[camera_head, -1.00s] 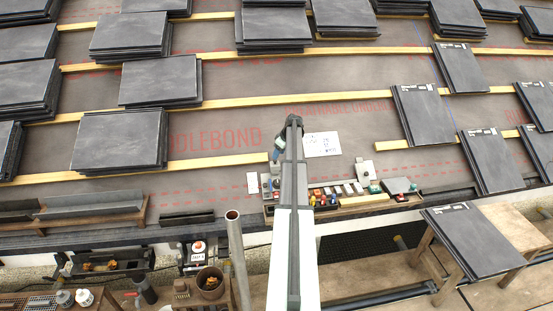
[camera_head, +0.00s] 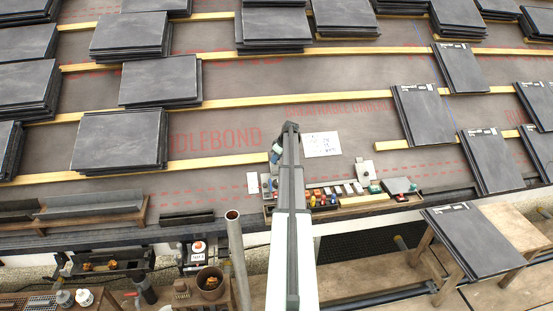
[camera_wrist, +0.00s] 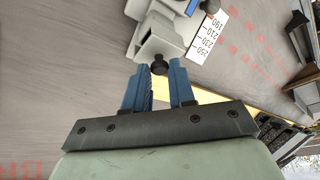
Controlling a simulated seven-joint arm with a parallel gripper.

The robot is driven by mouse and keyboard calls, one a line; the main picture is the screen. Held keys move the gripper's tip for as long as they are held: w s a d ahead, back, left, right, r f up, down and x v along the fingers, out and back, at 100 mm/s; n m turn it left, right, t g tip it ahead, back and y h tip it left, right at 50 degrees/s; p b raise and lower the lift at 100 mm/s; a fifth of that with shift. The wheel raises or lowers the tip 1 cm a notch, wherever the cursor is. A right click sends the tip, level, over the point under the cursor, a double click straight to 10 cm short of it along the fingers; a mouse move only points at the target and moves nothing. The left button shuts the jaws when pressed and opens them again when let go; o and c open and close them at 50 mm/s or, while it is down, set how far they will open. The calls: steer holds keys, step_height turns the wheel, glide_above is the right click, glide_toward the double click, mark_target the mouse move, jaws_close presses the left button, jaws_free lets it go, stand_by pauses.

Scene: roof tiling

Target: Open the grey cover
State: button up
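In the wrist view a pale grey cover (camera_wrist: 163,38) shows at the top middle, with a round black knob (camera_wrist: 159,67) on its near end. My gripper (camera_wrist: 160,70) has two blue fingers, one on each side of the knob. In the head view my gripper (camera_head: 274,157) is low over the grey roof membrane, left of a white sheet. My own arm hides the cover there.
A scale strip with printed numbers (camera_wrist: 211,42) lies right of the cover. The white sheet (camera_head: 322,144) lies right of my arm. A tray of small coloured items (camera_head: 345,201) runs along the roof edge. Stacked slates (camera_head: 120,140) stand at the left. A wooden batten (camera_head: 220,166) lies nearby.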

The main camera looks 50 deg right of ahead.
jaws_close()
steer(key=w+a, duration=0.3)
steer(key=shift+w+a, duration=0.3)
steer(key=shift+o, duration=2.4)
jaws_free()
steer(key=v, duration=1.4)
steer(key=shift+f, duration=0.15)
